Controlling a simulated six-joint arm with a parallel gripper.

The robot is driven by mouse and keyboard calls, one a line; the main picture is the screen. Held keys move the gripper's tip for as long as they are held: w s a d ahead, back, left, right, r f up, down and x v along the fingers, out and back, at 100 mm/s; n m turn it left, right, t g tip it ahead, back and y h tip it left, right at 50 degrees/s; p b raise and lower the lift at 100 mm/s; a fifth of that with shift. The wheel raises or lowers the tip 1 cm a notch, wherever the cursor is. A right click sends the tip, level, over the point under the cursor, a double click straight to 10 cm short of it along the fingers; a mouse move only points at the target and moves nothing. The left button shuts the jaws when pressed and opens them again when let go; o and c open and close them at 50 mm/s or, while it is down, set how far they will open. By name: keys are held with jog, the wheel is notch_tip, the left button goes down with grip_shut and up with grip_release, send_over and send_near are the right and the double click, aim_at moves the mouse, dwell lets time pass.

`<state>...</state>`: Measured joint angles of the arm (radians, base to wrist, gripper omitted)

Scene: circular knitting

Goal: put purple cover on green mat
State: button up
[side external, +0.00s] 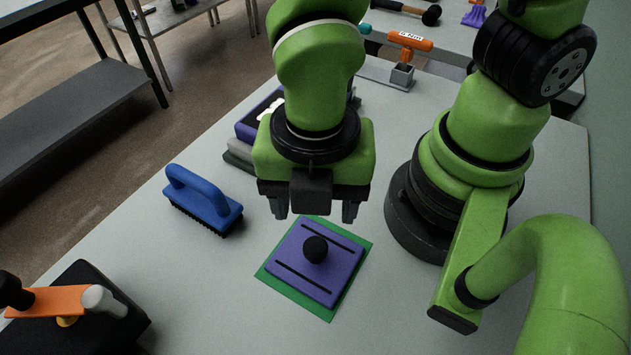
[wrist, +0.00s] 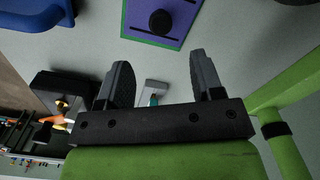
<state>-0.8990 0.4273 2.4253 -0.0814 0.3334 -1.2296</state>
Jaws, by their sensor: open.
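The purple cover (side external: 306,276) is a flat square with two dark slots and a round black knob (side external: 316,249) in its middle. It lies on the green mat (side external: 350,290), whose edges show around it. In the wrist view the cover (wrist: 178,20) and a strip of the mat (wrist: 128,37) show at the top. My gripper (side external: 315,215) is open and empty. It hangs above and behind the cover, apart from the knob. In the wrist view its two fingers (wrist: 161,75) are spread with nothing between them.
A blue brush (side external: 203,203) stands left of the mat. A purple box (side external: 245,127) stands behind my gripper, partly hidden. A black block with an orange handle (side external: 60,302) is at the front left. An orange-handled tool in a metal holder (side external: 402,62) is at the back.

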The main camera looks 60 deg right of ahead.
jog(key=d+r+m+t, duration=0.2)
jog(key=d+r+m, duration=0.2)
jog(key=m, duration=0.5)
jog(key=d+r+m+t+y, duration=0.1)
jog(key=d+r+m+t, duration=0.1)
jog(key=d+r+m, duration=0.3)
jog(key=w+d+r+m+t+y, duration=0.1)
jog(key=d+r+m+t, duration=0.2)
jog(key=r+m, duration=0.7)
jog(key=d+m, duration=0.1)
jog(key=m, duration=0.2)
jog(key=shift+d+m, duration=0.3)
jog(key=shift+d, duration=0.05)
